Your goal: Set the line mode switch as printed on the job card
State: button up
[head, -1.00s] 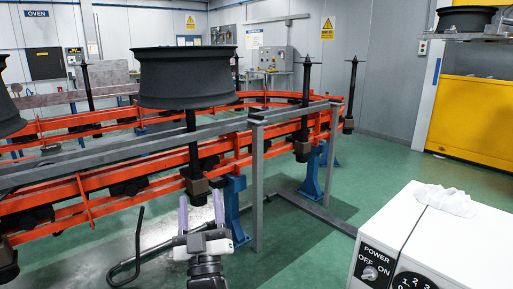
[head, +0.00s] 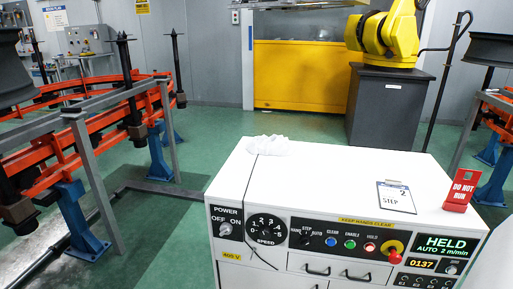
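The white control cabinet (head: 330,185) stands in the foreground. The line mode switch (head: 305,240) is a small dark knob on its front panel, with HAND, STEP and AUTO printed around it. Its pointer is too small to read surely. The display (head: 446,246) reads HELD, AUTO 2 m/min. The job card (head: 396,197) lies on the cabinet top; I read 2 and STEP on it, and its smaller print is unreadable. My gripper is not in view.
The panel also has a POWER knob (head: 225,229), a speed dial (head: 265,232), lit buttons and a red emergency knob (head: 393,247). A DO NOT RUN sign (head: 460,190) and a white cloth (head: 268,145) are on top. An orange conveyor (head: 60,160) stands left.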

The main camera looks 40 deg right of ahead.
aim_at(306, 239)
jog(key=l+z, duration=0.2)
jog(key=z, duration=1.45)
